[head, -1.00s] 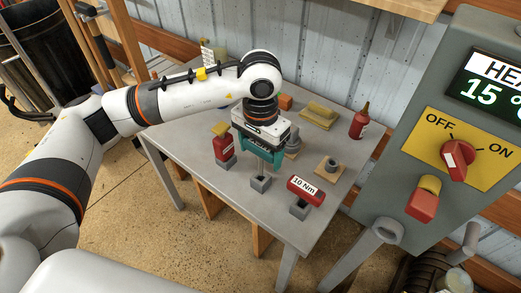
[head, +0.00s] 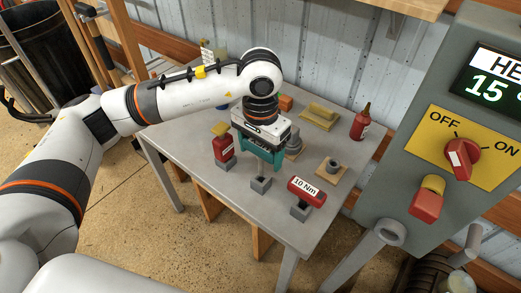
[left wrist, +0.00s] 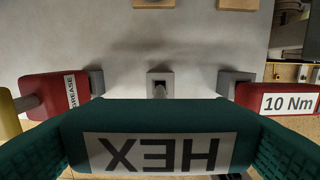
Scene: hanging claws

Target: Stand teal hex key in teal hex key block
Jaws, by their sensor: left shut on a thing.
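The teal hex key (left wrist: 160,140) has a teal handle with a white HEX label, seen upside down in the left wrist view. My left gripper (head: 260,150) is shut on this handle, above the grey table. The key's thin shaft points down to the small grey middle block (head: 260,185), which also shows in the left wrist view (left wrist: 160,76). The shaft's lower end is at the block's opening. How deep it sits is hard to tell. My right gripper is not in view.
A red grease tool (head: 223,148) stands at left, close to the gripper. A red bottle (head: 360,122) and a yellow-topped item (head: 318,117) are behind. The table's front edge is clear.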

